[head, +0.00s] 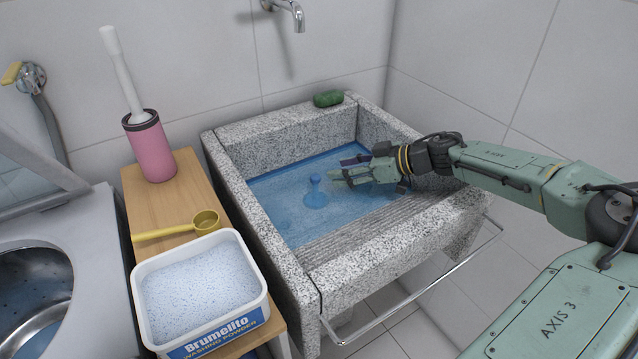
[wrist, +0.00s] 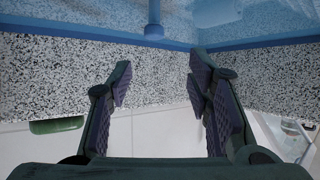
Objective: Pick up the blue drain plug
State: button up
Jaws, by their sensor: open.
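The blue drain plug (head: 315,194) stands upright in the sink, in the blue water, with a round knob on a thin stem above a wider base. In the wrist view its knob and stem (wrist: 153,28) show at the top edge, beyond my fingertips; its base is out of that frame. My gripper (head: 345,169) reaches into the sink from the right, just right of the plug's knob in the head view. Its fingers (wrist: 158,76) are spread apart with nothing between them, and they do not touch the plug.
The speckled stone sink (head: 262,250) has high walls and a ribbed slope at the front. A green soap (head: 328,99) lies on its back rim. A wooden bench at left holds a powder tub (head: 200,290), yellow scoop (head: 178,229) and pink brush holder (head: 151,150). A tap (head: 290,14) hangs above.

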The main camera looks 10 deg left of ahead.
aim_at(318, 177)
jog(key=x, duration=0.3)
jog(key=p+x, duration=0.1)
jog(key=x, duration=0.2)
jog(key=f+p+x, duration=0.1)
jog(key=x, duration=0.3)
jog(key=shift+w+d+f, duration=0.15)
jog(key=shift+w+d, duration=0.15)
jog(key=shift+d, duration=0.05)
grip_shut()
dwell(0.5)
